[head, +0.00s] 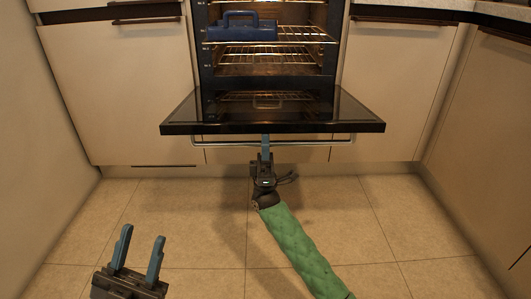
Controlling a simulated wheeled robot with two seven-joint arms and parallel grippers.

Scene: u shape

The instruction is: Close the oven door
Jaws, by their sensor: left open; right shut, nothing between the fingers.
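The oven door (350,112) is folded down and open, a dark glass panel sticking out towards me, roughly level. Its metal handle bar (215,143) runs along the front lower edge. The oven interior (265,70) is lit and open. My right gripper (265,142) is at the middle of the door's front edge, fingers shut and pointing at the door, reaching to the handle bar; whether it touches is unclear. Its fingertips are partly hidden under the door edge. My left gripper (139,245) is open and empty, low at the left, away from the door.
Several wire racks (285,54) are inside the oven, and a blue dish (242,30) with a handle sits on an upper one. Beige cabinets (120,85) flank the oven, with another along the right wall. The tiled floor (190,210) is clear.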

